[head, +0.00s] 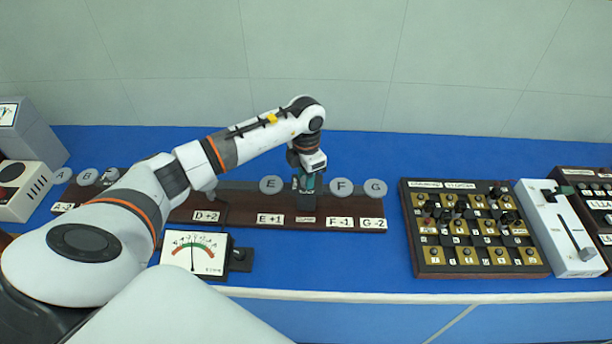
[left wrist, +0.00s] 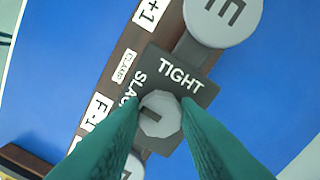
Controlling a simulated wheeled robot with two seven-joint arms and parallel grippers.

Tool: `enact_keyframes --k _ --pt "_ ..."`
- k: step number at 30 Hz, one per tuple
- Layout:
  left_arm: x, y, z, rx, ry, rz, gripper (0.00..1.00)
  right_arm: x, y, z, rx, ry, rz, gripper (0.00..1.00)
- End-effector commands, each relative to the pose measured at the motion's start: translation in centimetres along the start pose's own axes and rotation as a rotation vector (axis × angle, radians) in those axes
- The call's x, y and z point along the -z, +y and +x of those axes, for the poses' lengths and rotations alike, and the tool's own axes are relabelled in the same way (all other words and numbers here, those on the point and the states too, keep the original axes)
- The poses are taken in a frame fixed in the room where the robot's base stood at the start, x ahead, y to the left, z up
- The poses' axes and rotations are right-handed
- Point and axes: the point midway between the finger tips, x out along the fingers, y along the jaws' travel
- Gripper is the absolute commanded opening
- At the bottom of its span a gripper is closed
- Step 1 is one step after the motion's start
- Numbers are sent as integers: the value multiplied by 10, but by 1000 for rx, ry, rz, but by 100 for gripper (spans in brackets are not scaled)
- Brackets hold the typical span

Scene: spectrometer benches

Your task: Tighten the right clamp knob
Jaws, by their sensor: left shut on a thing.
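The clamp knob (left wrist: 160,118) is a pale faceted knob with a dark mark on its face, seen in the left wrist view. It sits on a dark grey plate (left wrist: 200,92) lettered TIGHT and SLACK. The mark lies on the knob's left half, on the side of the SLACK lettering. My left gripper (head: 307,184) points down at the clamp between discs E and F in the head view. Its green fingers are shut on the knob from both sides. In the head view the fingers hide the knob. My right gripper is not in view.
Disc E (head: 271,185) and disc F (head: 340,187) stand close on either side of my gripper, with disc G (head: 375,188) beyond. A dial meter (head: 194,254) lies at the front. A brass-plated board (head: 474,256) and a white lever box (head: 560,237) stand right. My arm covers part of the left rack.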

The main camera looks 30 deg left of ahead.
Motion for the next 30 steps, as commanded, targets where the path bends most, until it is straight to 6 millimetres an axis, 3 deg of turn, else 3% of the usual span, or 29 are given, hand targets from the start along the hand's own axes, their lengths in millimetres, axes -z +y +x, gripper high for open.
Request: enact_keyframes --k 8,30 --pt "0 -2 4 4 1 169 6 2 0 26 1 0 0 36" --pt "2 -3 2 5 3 867 6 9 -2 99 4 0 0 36"
